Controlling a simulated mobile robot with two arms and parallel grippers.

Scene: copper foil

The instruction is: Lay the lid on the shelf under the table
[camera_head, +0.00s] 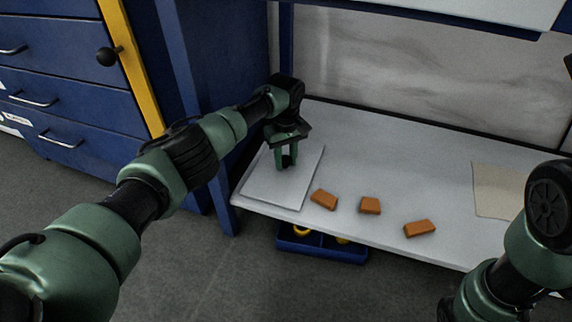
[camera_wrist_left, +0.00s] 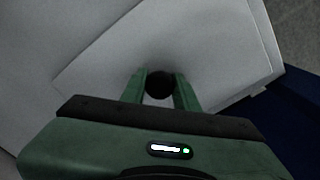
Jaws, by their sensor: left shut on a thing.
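The lid (camera_head: 262,188) is a flat, pale square plate with a dark round knob. It is at the left end of the white shelf (camera_head: 440,170) under the table (camera_head: 450,8), near the shelf's front edge. My left gripper (camera_head: 286,162) points down and is shut on the knob; the knob (camera_wrist_left: 159,85) shows between its fingers in the left wrist view. The lid (camera_wrist_left: 215,45) looks flat there, on or just above the shelf; I cannot tell if it touches. My right gripper is out of view; only part of that arm shows at the right.
Three orange blocks (camera_head: 323,199) (camera_head: 370,205) (camera_head: 420,228) lie along the shelf's front, right of the lid. A beige sheet (camera_head: 492,190) lies farther right. A blue bin (camera_head: 318,248) stands beneath the shelf. Blue drawers (camera_head: 70,95) stand left. The shelf's middle back is clear.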

